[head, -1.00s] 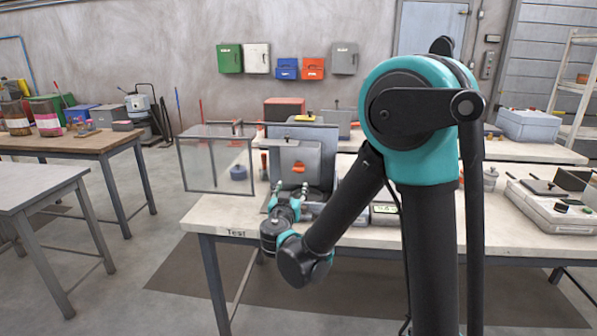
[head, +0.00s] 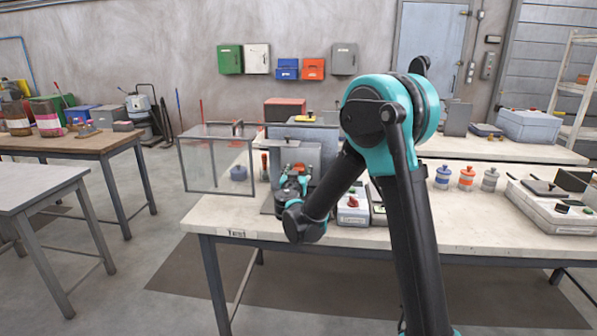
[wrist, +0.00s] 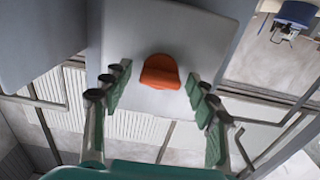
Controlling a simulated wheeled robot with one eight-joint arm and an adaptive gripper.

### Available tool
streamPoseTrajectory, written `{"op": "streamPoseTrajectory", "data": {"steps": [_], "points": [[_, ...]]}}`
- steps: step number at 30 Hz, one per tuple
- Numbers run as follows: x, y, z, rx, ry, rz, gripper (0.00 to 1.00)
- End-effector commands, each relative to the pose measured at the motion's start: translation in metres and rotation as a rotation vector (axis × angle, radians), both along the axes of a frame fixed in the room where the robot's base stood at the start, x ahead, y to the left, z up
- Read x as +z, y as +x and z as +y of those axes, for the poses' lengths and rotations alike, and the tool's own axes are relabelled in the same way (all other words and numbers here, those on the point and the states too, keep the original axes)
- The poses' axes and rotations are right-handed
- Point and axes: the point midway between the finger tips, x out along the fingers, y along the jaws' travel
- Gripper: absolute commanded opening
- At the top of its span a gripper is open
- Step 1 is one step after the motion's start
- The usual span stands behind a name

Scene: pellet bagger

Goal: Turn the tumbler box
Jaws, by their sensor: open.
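A grey box-like machine (head: 298,133) stands on the near bench, and its pale front panel looks like the tumbler box. In the wrist view this pale panel (wrist: 165,32) carries an orange rounded handle (wrist: 160,70). My gripper (wrist: 158,84) is open, with its green-padded fingers apart on the left and right of the handle. No contact between the pads and the handle shows. In the head view my gripper (head: 292,178) is in front of the machine and largely covers the panel's lower part.
A clear-walled guard (head: 215,165) stands left of the machine. A small box with a red button (head: 352,203) is close to its right. Several jars, including an orange one (head: 466,179), and a grey appliance (head: 560,208) are farther right. The bench's front left is clear.

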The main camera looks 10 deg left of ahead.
Motion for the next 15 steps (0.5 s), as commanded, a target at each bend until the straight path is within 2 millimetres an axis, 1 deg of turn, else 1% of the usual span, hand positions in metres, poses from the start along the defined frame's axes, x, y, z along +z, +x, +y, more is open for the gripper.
{"op": "streamPoseTrajectory", "data": {"steps": [6, 15], "points": [[0.0001, 0.0001, 0.0000, 0.000, 0.000, 0.000, 0.59], [0.0001, -0.0001, 0.0000, 0.000, 0.000, 0.000, 0.21]]}}
